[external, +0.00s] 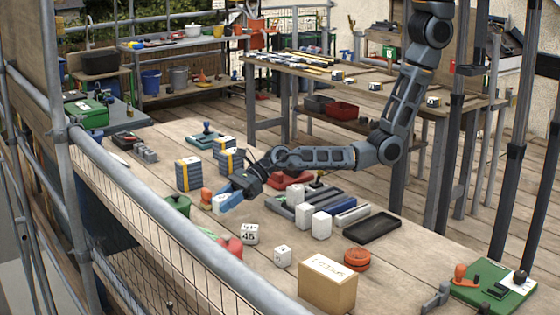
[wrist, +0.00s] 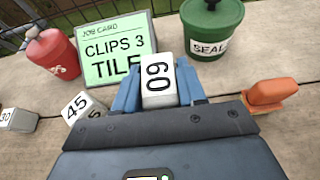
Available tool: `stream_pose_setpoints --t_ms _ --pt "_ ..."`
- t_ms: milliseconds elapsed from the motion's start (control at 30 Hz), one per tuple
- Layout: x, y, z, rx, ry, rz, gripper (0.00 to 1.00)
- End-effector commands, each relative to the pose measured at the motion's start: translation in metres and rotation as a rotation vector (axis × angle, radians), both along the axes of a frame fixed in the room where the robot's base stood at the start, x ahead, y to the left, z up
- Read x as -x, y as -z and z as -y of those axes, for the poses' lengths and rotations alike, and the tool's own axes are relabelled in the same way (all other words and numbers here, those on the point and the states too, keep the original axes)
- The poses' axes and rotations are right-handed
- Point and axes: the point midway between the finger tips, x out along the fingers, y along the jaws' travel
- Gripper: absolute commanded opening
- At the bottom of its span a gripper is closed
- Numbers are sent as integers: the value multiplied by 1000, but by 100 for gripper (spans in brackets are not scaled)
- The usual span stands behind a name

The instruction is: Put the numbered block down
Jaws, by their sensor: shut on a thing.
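My gripper (external: 228,200) reaches over the near bench, its blue fingers shut on a white numbered block (wrist: 158,78). The block's face reads 60, turned sideways in the wrist view. The held block (external: 219,203) is partly hidden by the fingers in the external view. I cannot tell whether its underside touches the bench. Another white block marked 45 (external: 250,234) stands on the bench; it also shows in the wrist view (wrist: 80,108). A smaller block (external: 282,257) is nearer the camera, and reads 30 in the wrist view (wrist: 17,119).
A green job card (wrist: 118,52) reading "CLIPS 3 TILE" stands beyond the fingers. An orange-handled tool (wrist: 270,93) is close at right. A cardboard box (external: 328,285) stands at the bench's front.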

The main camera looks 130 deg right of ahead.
Motion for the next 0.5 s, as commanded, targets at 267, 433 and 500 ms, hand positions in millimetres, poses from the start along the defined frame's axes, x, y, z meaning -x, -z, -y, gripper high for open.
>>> stream_pose_setpoints --t_ms 267,433,500 --pt "0 34 0 -2 2 -2 10" --pt "0 40 1 -1 1 1 10" --pt "0 39 0 -1 1 0 10"
